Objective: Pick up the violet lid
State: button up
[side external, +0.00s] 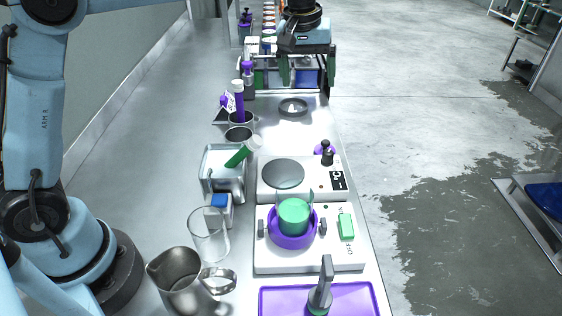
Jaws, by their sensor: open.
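A small violet piece (318,150), which may be the violet lid, shows at the right edge of the upper white plate unit. A black knobbed object (327,157) stands in front of it and hides part of it; I cannot tell whether the two are joined. My gripper (308,80) is at the far end of the bench, pointing down. Its dark green fingers are spread apart with nothing visible between them. It is well beyond the violet piece, over a rack area with blue and green items.
A violet pot (291,241) holding a green cup (293,215) sits on the nearer white unit (270,262). A metal tin (223,190), glass beaker (209,242), steel jug (183,285) and violet tray (270,300) stand nearby. A dark ring (293,107) lies before my gripper.

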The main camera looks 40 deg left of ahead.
jog(key=n+g, duration=0.2)
send_over(326, 141)
notch_tip(326, 141, down, 6)
jog(key=shift+n, duration=0.3)
jog(key=f, duration=0.7)
jog(key=shift+w+a+f, duration=0.25)
jog(key=shift+w+f, duration=0.1)
jog(key=shift+s+d+f, duration=0.15)
jog(key=shift+s+f, duration=0.05)
jog(key=shift+f, duration=1.15)
jog(key=shift+s+d+f, duration=0.1)
jog(key=shift+s+f, duration=0.1)
jog(key=shift+f, duration=1.1)
